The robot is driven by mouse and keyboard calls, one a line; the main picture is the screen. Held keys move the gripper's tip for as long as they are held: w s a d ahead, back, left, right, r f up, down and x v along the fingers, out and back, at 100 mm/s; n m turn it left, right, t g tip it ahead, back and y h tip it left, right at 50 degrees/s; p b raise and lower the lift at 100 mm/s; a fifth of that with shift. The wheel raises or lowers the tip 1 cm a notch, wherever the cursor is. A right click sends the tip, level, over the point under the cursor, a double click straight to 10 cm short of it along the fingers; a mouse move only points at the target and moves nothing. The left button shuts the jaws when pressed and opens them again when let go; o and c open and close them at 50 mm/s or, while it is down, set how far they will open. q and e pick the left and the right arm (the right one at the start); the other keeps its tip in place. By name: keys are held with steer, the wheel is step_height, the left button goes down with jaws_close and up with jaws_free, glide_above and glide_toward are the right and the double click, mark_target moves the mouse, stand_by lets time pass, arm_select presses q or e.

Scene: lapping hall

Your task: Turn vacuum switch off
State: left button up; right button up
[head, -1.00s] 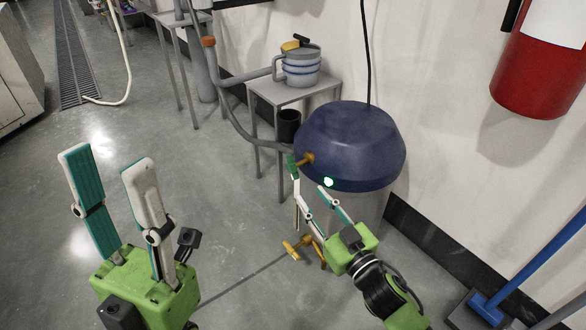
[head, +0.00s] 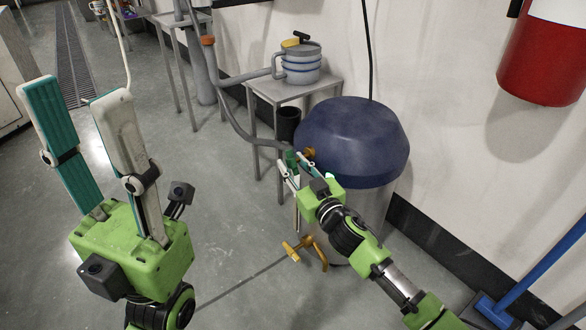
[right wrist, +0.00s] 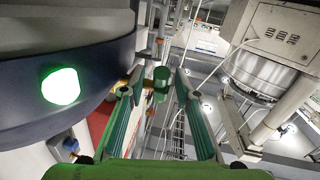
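The vacuum has a dark blue domed lid (head: 352,135) over a grey drum and stands against the wall. My right gripper (head: 289,163) is at the lid's left side, near an orange fitting (head: 309,152). In the right wrist view, its two fingers (right wrist: 154,84) are open, with a green cylinder (right wrist: 161,77) showing between the tips; contact cannot be told. A lit green round light (right wrist: 60,86) is on the vacuum's side, left of the fingers. I cannot tell which part is the switch. My left gripper (head: 72,94) is open and empty, away from the vacuum.
A grey hose (head: 240,130) runs to the vacuum's left side. A small grey table (head: 268,90) with a banded canister (head: 300,65) stands behind it. A red extinguisher (head: 543,60) hangs on the right, and a blue-handled tool (head: 535,265) is below.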

steer(key=shift+w+a, duration=0.1)
jaws_close()
stand_by(0.3)
steer(key=shift+r+p, duration=0.1)
steer(key=shift+p, duration=0.35)
